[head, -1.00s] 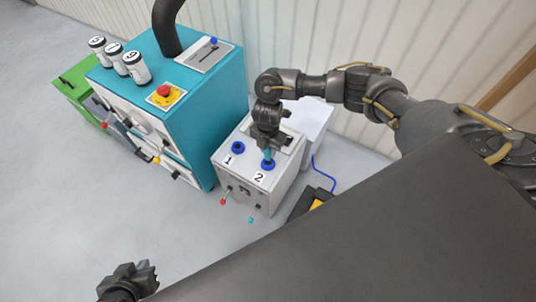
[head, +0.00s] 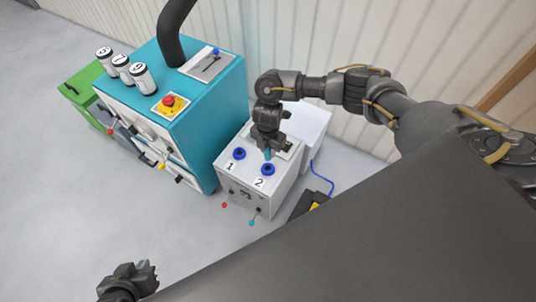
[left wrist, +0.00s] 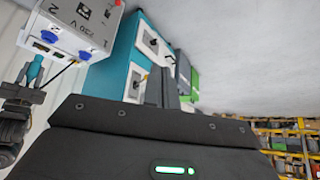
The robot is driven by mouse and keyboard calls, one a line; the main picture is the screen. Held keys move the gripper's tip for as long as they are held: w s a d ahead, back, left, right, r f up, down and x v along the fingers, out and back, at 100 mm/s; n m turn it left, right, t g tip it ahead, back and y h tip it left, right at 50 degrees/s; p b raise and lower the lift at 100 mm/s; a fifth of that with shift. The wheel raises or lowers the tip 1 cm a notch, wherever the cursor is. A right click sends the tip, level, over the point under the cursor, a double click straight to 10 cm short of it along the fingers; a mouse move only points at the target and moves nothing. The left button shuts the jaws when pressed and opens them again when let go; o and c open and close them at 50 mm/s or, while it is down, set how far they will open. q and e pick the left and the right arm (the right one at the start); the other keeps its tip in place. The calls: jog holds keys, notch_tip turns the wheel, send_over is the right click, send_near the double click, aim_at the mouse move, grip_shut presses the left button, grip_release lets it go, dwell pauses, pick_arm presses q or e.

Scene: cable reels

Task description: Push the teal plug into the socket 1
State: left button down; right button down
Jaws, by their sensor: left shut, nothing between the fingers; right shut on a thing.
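The white box (head: 246,187) has two blue ring sockets on its top. Socket 1 (head: 239,153) is on the left and looks empty. Socket 2 (head: 268,169) is on the right and also looks empty. My right gripper (head: 268,151) is shut on the teal plug (head: 268,155), above the box behind socket 2, with the plug's tip pointing down. The plug also shows in the left wrist view (left wrist: 35,68), apart from the box. My left gripper (head: 140,275) is shut and empty at the lower left, far from the box.
A teal cabinet (head: 205,120) with a red button (head: 168,101) and several white canisters stands left of the box. A blue cable (head: 322,178) lies right of the box.

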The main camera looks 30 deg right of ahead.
pick_arm(q)
notch_tip(320, 180, up, 2)
jog(key=shift+p, duration=0.7)
